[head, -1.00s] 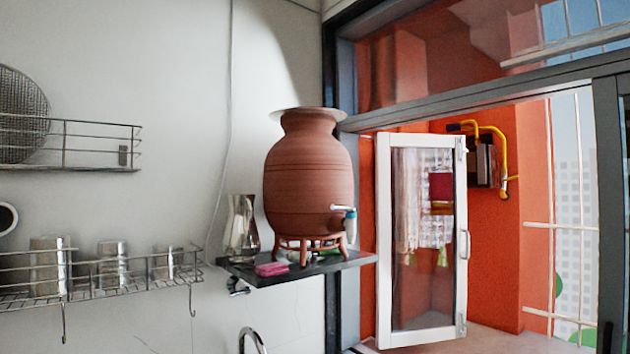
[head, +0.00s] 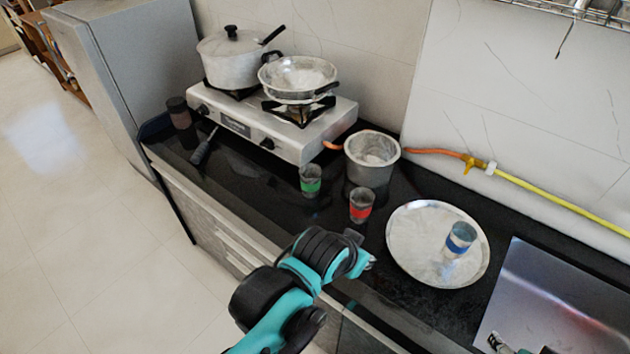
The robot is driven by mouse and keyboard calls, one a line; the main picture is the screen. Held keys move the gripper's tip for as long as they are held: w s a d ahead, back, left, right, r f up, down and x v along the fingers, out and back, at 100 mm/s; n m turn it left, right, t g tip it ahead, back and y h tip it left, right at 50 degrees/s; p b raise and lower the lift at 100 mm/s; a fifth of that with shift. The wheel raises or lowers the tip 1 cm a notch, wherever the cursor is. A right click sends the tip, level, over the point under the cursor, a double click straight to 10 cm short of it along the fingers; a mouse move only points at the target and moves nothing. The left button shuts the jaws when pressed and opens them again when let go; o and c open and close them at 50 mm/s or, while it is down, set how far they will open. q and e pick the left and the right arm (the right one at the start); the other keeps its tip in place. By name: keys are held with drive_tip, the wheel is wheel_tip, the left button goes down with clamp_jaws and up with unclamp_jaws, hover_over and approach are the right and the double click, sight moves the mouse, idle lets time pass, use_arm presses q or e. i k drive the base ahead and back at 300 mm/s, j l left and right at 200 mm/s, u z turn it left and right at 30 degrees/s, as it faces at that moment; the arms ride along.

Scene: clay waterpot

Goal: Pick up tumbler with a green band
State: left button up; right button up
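The tumbler with a green band (head: 310,181) is a small grey metal cup standing upright on the black counter, in front of the stove's right end. Nothing holds it. My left arm comes in from below, and its end, with the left gripper (head: 357,250), is at the counter's front edge, below and right of the green-banded tumbler and apart from it. The fingers are mostly hidden by the arm. A small part of my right gripper (head: 508,344) shows at the bottom edge over the sink; its fingers are not clear.
A red-banded tumbler (head: 361,206) stands just right of the green one, with a steel pot (head: 371,163) behind. A steel plate (head: 410,249) holds a blue-banded tumbler (head: 460,239). The stove (head: 262,128) bears a pot and pan. A sink (head: 548,310) is at right.

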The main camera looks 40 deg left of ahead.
sight(309, 175)
drive_tip(key=j, duration=1.1)
drive_tip(key=k+j, duration=0.1)
drive_tip(key=j, duration=2.1)
drive_tip(key=k+z, duration=0.05)
